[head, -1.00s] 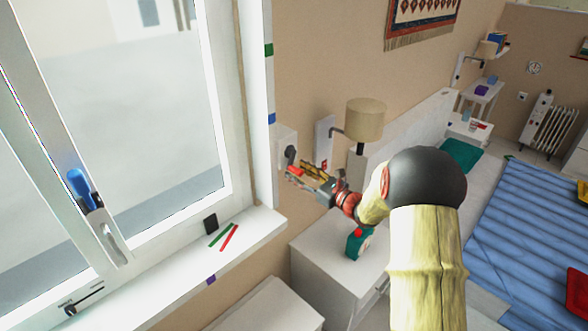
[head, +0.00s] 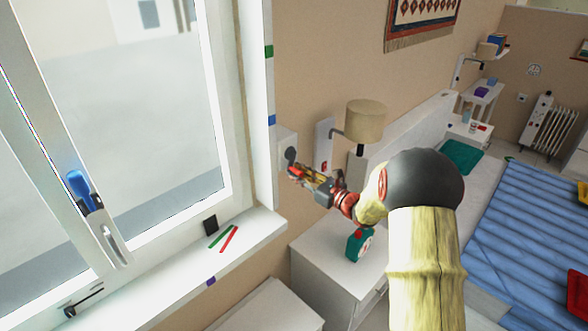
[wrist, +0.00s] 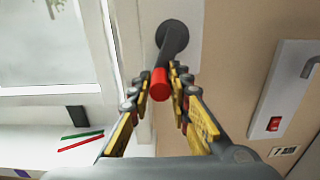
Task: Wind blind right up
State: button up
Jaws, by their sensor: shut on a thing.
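The blind's crank has a black round hub (wrist: 173,34) on a white wall box (head: 286,146) beside the window frame. Its dark arm ends in a red knob (wrist: 160,84), which points towards the wrist camera. My gripper (wrist: 160,80) is shut on the red knob, with one yellow-and-black finger on each side. In the head view my gripper (head: 297,173) is just below and right of the hub. The window (head: 130,100) shows clear glass; I cannot make out the blind itself.
A wall lamp (head: 365,120) and a white panel with a red switch (wrist: 274,124) are right of the crank. A white bedside cabinet (head: 330,262) with a green clock (head: 358,245) stands below my arm. Red and green sticks lie on the sill (head: 190,262).

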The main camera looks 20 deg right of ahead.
jog(key=shift+d, duration=0.1)
dwell(0.3)
jog(key=shift+w+d+f, duration=0.1)
jog(key=shift+w+d, duration=0.1)
jog(key=shift+d, duration=0.25)
jog(key=shift+w+d+f, duration=0.1)
jog(key=shift+w+d, duration=0.05)
jog(key=shift+d, duration=0.3)
jog(key=shift+d+r, duration=0.1)
jog(key=shift+d, duration=0.05)
jog(key=shift+w+d+r, duration=0.15)
jog(key=shift+w+d, duration=0.05)
jog(key=shift+d, duration=0.25)
jog(key=shift+w+d+r, duration=0.1)
jog(key=shift+w+d, duration=0.05)
jog(key=shift+d, duration=0.25)
jog(key=shift+w+d+r, duration=0.25)
jog(key=shift+d+r, duration=0.4)
jog(key=shift+d, duration=0.05)
